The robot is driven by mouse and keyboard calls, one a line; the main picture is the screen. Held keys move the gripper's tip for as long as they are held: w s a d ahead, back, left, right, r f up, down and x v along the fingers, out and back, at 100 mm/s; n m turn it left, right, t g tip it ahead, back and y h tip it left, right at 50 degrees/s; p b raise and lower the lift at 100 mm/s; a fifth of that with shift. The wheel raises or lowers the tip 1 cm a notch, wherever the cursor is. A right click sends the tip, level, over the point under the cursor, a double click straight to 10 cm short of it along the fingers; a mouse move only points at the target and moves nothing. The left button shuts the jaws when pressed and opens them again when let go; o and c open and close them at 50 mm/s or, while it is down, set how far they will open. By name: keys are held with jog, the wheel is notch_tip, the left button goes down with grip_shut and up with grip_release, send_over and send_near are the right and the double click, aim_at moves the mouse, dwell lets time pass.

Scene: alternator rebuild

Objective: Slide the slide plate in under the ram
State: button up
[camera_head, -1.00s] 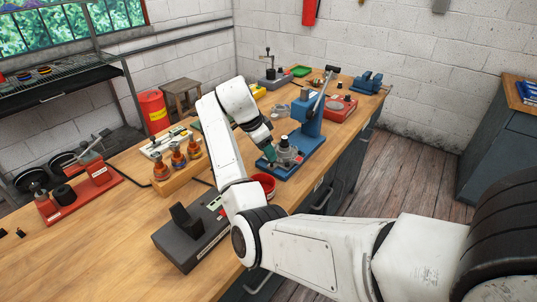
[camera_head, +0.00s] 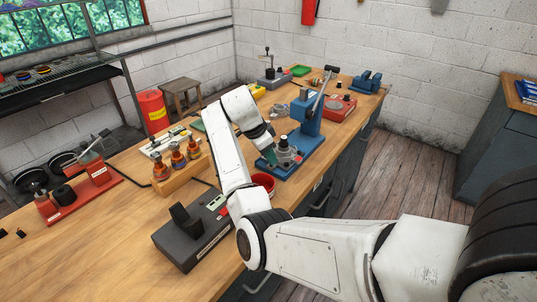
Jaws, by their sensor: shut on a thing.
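The blue press (camera_head: 308,118) stands on the right part of the bench, with its lever (camera_head: 320,90) tilted up to the right. Its ram is too small to make out. On its blue base (camera_head: 308,154) sits a grey metal part with a dark knob, which seems to be the slide plate (camera_head: 287,156) with a piece on it. My gripper (camera_head: 271,158) reaches down at the left side of this part and is shut on its near edge. The exact contact is too small to see.
A red bowl (camera_head: 263,183) stands just in front of the press. A dark grey tester (camera_head: 193,235) and a wooden block with copper-coloured parts (camera_head: 180,166) stand to the left. A red device (camera_head: 340,107) stands behind the press.

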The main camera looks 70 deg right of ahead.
grip_shut()
jog(key=shift+d, duration=0.1)
jog(key=d, duration=0.3)
jog(key=s+d+b, duration=0.1)
jog(key=d, duration=0.2)
jog(key=s+d+b, duration=0.1)
jog(key=d, duration=0.3)
jog(key=shift+s+d, duration=0.1)
jog(key=shift+s, duration=0.1)
jog(key=shift+d+r, duration=0.1)
jog(key=shift+d, duration=0.2)
jog(key=o, duration=0.8)
grip_release()
jog(key=shift+s+d, duration=0.15)
jog(key=shift+c, duration=0.2)
